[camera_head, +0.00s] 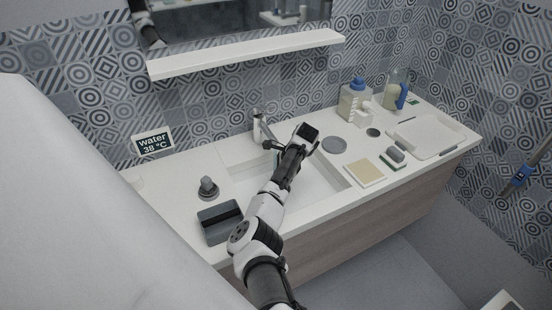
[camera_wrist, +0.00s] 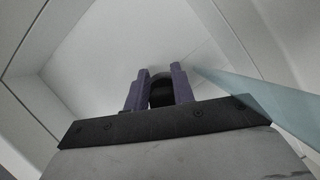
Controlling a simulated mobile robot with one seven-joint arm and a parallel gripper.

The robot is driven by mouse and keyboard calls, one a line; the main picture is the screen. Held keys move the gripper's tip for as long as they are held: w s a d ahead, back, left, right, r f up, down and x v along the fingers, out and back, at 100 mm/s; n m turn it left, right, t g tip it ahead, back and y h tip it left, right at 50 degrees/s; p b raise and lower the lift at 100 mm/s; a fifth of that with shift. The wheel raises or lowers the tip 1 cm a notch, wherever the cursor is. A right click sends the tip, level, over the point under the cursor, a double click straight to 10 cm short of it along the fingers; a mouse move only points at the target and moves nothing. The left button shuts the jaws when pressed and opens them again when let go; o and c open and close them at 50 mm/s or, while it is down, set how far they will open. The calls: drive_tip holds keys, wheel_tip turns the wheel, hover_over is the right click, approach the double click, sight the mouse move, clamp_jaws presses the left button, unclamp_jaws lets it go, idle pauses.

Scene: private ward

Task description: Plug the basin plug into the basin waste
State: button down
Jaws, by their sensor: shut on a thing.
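My gripper (camera_wrist: 161,73) has its two purple fingers shut on a dark rounded piece, which looks like the basin plug (camera_wrist: 161,93). Only part of the plug shows between the fingers. The pale basin (camera_wrist: 95,40) fills the wrist view around and beyond the gripper. In the head view the arm reaches over the white basin (camera_head: 322,185), and its fingers are hidden. The basin waste cannot be made out in either view. I cannot tell how far the plug is from it.
The tap (camera_head: 258,128) stands behind the basin. A translucent teal band (camera_wrist: 250,92), perhaps running water, passes right of the gripper. A dark grey box (camera_head: 218,229) and a knobbed grey piece (camera_head: 208,188) stand left; a sponge (camera_head: 395,154) and a white bottle (camera_head: 352,102) stand right.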

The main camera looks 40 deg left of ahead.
drive_tip(key=shift+f, duration=0.15)
idle(0.3)
drive_tip(key=shift+f+b, duration=0.35)
drive_tip(key=shift+f, duration=0.2)
drive_tip(key=c, duration=1.1)
unclamp_jaws()
drive_tip(key=shift+r, duration=0.1)
drive_tip(key=a+p+v, duration=0.1)
drive_tip(key=v, duration=1.6)
drive_tip(key=shift+s+r, duration=0.3)
drive_tip(key=shift+r, duration=0.1)
